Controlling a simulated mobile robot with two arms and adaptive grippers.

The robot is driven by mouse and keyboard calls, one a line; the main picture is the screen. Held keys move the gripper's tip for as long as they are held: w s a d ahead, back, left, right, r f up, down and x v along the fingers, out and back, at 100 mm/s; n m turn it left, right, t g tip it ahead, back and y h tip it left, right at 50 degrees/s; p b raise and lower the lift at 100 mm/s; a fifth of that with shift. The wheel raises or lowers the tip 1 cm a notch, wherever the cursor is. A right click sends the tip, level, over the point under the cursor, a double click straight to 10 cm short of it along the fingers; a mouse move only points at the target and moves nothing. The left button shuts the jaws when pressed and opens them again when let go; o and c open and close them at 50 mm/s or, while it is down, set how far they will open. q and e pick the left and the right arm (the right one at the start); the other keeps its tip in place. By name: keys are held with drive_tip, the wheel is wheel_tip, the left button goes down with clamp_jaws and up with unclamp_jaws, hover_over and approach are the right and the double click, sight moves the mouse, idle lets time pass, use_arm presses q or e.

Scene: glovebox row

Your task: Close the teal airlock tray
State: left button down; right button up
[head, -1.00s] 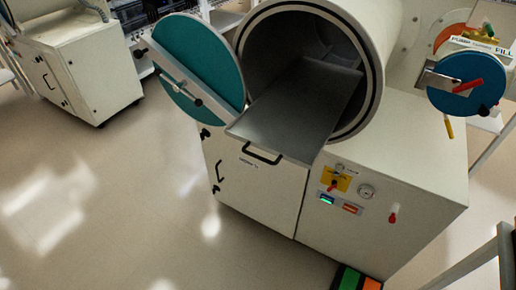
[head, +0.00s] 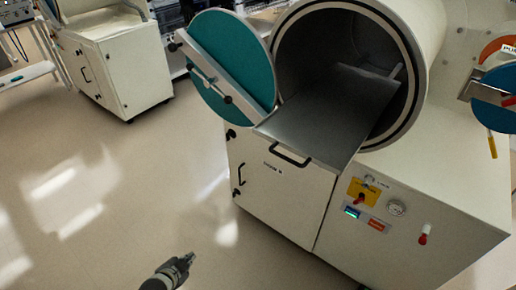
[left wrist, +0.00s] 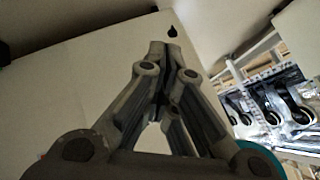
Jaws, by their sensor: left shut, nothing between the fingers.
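The airlock tray (head: 330,115) is a grey metal sheet sticking out of the open round airlock chamber (head: 415,75). A black handle (head: 288,157) is on its front edge. The teal round door (head: 230,65) is swung open to the left of the tray. My left gripper (head: 188,260) is low in the head view, over the floor and apart from the tray and handle. Its fingers are shut and empty in the left wrist view (left wrist: 163,48). My right gripper is not in view.
The white cabinet (head: 280,205) under the chamber carries a gauge, a yellow switch plate and small displays. A second blue round door (head: 492,98) is at the right edge. Another white cabinet (head: 110,65) stands at the back left. The floor (head: 100,210) at left is clear.

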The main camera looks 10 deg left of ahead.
sight(263, 136)
use_arm(q)
drive_tip(key=w+d+r+m+t+h+b, duration=0.2)
drive_tip(key=w+d+r+m+t, duration=0.3)
drive_tip(key=r, duration=0.7)
drive_tip(key=w+d+r+m+h+b, duration=0.1)
drive_tip(key=w+r+m+h, duration=0.15)
drive_tip(key=w+r, duration=0.65)
drive_tip(key=s+d+r+m+t+h+b, duration=0.1)
drive_tip(key=s+d+r+m+h, duration=0.25)
drive_tip(key=r, duration=0.65)
drive_tip(key=s+d+r+m+h+b, duration=0.1)
drive_tip(key=s+d+r+m, duration=0.25)
drive_tip(key=d+r, duration=0.4)
drive_tip(key=x, duration=0.4)
drive_tip(key=w+a+r+p+x, duration=0.1)
drive_tip(key=x, duration=0.3)
drive_tip(key=a+p+x, duration=0.1)
drive_tip(key=x, duration=0.3)
drive_tip(key=shift+w+d+r, duration=0.2)
drive_tip(key=shift+w+r, duration=0.1)
drive_tip(key=shift+w, duration=0.2)
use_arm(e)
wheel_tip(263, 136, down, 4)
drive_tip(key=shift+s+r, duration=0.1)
